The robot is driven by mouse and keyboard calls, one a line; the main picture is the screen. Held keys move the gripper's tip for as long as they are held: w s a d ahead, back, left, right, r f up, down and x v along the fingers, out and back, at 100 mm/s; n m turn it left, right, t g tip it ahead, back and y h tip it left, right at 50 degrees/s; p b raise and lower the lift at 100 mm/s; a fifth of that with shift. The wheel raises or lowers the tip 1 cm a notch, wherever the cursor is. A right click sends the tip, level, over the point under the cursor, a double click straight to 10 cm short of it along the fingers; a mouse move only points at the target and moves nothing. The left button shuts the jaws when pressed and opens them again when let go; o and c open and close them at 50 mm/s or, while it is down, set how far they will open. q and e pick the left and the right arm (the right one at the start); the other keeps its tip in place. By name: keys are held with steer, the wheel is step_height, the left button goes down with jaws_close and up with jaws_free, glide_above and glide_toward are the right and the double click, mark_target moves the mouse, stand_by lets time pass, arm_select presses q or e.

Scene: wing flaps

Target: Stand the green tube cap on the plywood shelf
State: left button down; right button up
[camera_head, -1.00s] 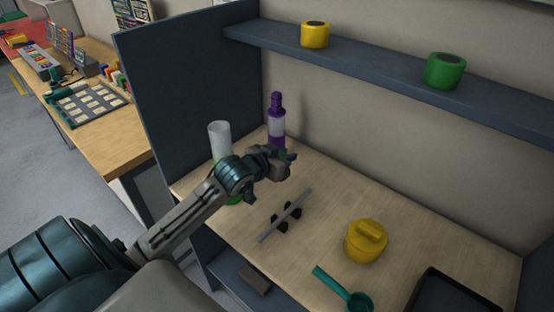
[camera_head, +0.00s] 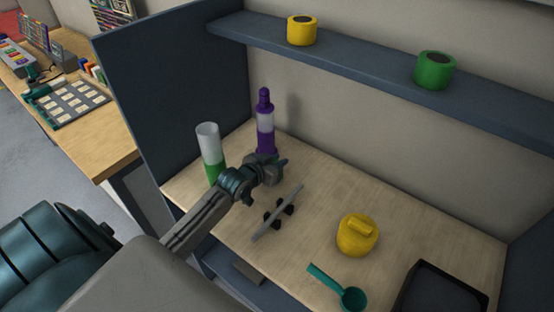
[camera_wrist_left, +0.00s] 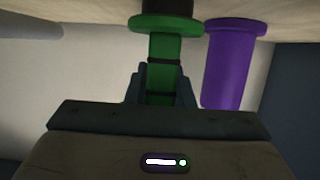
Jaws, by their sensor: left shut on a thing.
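The green tube cap (camera_wrist_left: 163,65) shows in the left wrist view as a green stem with dark bands and a wide green flange. My left gripper (camera_wrist_left: 160,85) is shut on the stem. A black part shows beyond the flange, close to the plywood shelf (camera_head: 325,195); I cannot tell whether it touches. In the head view the left gripper (camera_head: 282,165) is low over the plywood, in front of the purple tube (camera_head: 265,130), and the cap cannot be made out. An open-topped white tube with a green bottom (camera_head: 209,145) stands left of the gripper. The right gripper is out of view.
A grey bar on black supports (camera_head: 277,212), a yellow lidded pot (camera_head: 357,236), a teal scoop (camera_head: 350,297) and a black tray (camera_head: 420,268) are on the plywood. A blue upper shelf (camera_head: 365,68) holds yellow and green rolls. A dark side panel stands left.

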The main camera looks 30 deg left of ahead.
arm_select(q)
steer(key=shift+f, duration=0.2)
steer(key=c, duration=1.3)
jaws_free()
steer(key=shift+o, duration=0.2)
steer(key=shift+r, duration=0.1)
steer(key=shift+s+r, duration=0.1)
steer(key=shift+r, duration=0.05)
steer(key=d+b+v, duration=0.1)
steer(key=v, duration=1.1)
steer(key=shift+a, duration=0.45)
